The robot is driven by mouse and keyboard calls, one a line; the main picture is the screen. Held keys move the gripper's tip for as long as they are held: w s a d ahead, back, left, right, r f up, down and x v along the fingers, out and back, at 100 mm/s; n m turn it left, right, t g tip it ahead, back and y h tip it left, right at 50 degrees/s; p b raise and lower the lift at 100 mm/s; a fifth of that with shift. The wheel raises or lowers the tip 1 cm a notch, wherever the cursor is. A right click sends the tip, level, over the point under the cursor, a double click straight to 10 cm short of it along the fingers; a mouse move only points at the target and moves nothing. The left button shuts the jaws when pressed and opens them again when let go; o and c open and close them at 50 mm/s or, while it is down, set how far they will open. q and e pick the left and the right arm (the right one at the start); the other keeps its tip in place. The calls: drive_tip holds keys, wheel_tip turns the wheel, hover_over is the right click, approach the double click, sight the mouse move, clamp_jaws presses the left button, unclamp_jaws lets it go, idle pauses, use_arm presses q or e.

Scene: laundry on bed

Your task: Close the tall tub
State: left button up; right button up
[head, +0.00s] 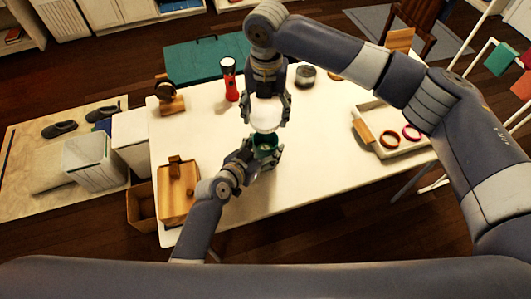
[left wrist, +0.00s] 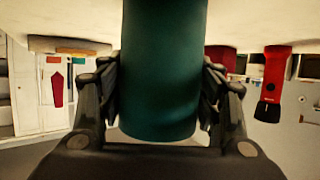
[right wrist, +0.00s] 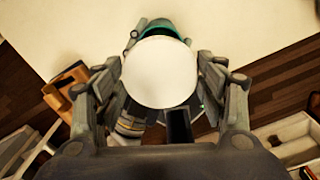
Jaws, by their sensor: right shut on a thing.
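The tall tub (head: 265,143) is a dark green cylinder standing on the white table. It fills the middle of the left wrist view (left wrist: 160,75). My left gripper (head: 262,158) has a finger against each side of it and is shut on it. A round white lid (head: 266,116) is in my right gripper (head: 267,108), directly above the tub. In the right wrist view the lid (right wrist: 160,72) sits between the fingers and hides most of the tub (right wrist: 152,27). I cannot tell whether lid and tub touch.
A red flashlight (head: 229,80) and a round grey tin (head: 305,76) stand farther back on the table (head: 330,160). A tray (head: 408,143) with rings lies at right, wooden items (head: 178,190) at left. The table front is clear.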

use_arm(q)
drive_tip(key=c, duration=0.3)
use_arm(e)
drive_tip(key=shift+f, duration=2.5)
use_arm(q)
drive_tip(key=shift+f, duration=0.1)
use_arm(e)
drive_tip(key=shift+f, duration=0.9)
use_arm(q)
drive_tip(key=shift+s, duration=0.1)
use_arm(e)
drive_tip(key=shift+f, duration=0.5)
